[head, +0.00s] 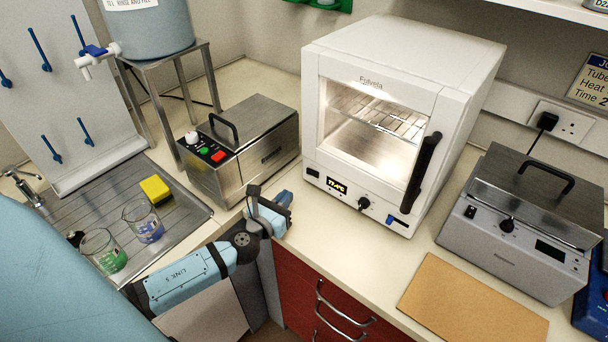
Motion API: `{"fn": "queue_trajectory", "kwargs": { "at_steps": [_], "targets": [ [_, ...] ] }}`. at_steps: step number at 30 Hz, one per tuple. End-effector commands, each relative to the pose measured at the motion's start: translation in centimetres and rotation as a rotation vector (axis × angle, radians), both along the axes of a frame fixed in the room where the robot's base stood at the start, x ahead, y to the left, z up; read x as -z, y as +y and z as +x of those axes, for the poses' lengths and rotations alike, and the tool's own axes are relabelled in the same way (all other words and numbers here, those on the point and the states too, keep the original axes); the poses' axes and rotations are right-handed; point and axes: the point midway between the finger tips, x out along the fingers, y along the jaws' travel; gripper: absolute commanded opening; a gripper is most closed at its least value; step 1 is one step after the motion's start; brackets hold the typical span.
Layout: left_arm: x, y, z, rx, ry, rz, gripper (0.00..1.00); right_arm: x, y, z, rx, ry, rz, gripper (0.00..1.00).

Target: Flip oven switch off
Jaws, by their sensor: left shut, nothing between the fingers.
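The white oven (455,85) stands on the bench at centre, with its glass door shut and its inside lit. Its lower front panel has a lit display (337,185), a black knob (363,203), a small dark control (313,173) left of the display and a small blue control (397,221) at the right. Which of these is the switch, and its position, is too small to tell. My left gripper (284,198) is shut and empty, left of the oven's front and apart from the panel. Its fingertips are small and partly hidden. My right gripper is not in view.
A steel bath (270,135) with switches stands left of the oven. A lidded grey bath (505,255) and a tan board (470,305) are at the right. Two beakers and a yellow sponge (155,190) are on the drainer. Bench before the oven is clear.

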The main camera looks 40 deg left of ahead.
Motion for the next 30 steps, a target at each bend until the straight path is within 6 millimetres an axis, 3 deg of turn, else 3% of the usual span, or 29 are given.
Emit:
{"fn": "queue_trajectory", "kwargs": {
  "at_steps": [6,12,30],
  "targets": [
    [-0.3,0.2,4.9,-0.001,-0.001,-0.001,0.00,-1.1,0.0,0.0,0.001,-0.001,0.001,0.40],
    [-0.1,0.3,7.8,-0.001,-0.001,-0.002,0.00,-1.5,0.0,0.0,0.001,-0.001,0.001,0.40],
    [0.0,0.5,9.4,0.000,-0.001,0.000,0.00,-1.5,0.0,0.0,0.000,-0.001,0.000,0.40]
  ]
}}
